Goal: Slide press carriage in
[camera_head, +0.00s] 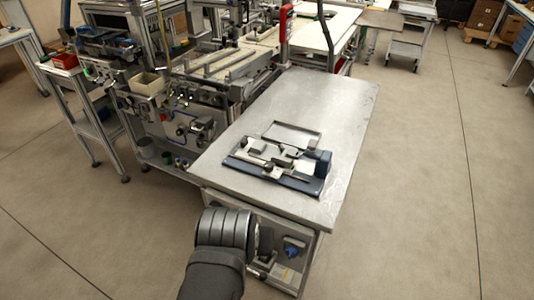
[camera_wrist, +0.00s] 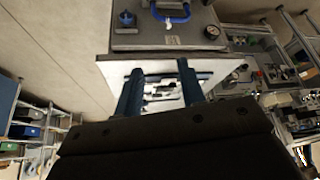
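The press fixture (camera_head: 280,163) sits on the metal bench top in the head view. It has a blue base plate, light and dark blocks on top, and a dark blue block at its right end. Which of its parts is the carriage, and how far in it stands, I cannot tell at this size. My arm rises from the bottom of the head view, in front of the bench; its fingers do not show clearly there. In the wrist view my gripper (camera_wrist: 158,92) has its two blue fingers apart. Pale and dark strips show between them, but nothing is clearly held.
The bench top (camera_head: 335,105) is bare around the fixture. A flat grey tray or plate (camera_head: 292,135) lies just behind it. The bench front carries a blue knob (camera_head: 292,249). A machine frame with rails (camera_head: 225,75) adjoins on the left. Open floor lies right.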

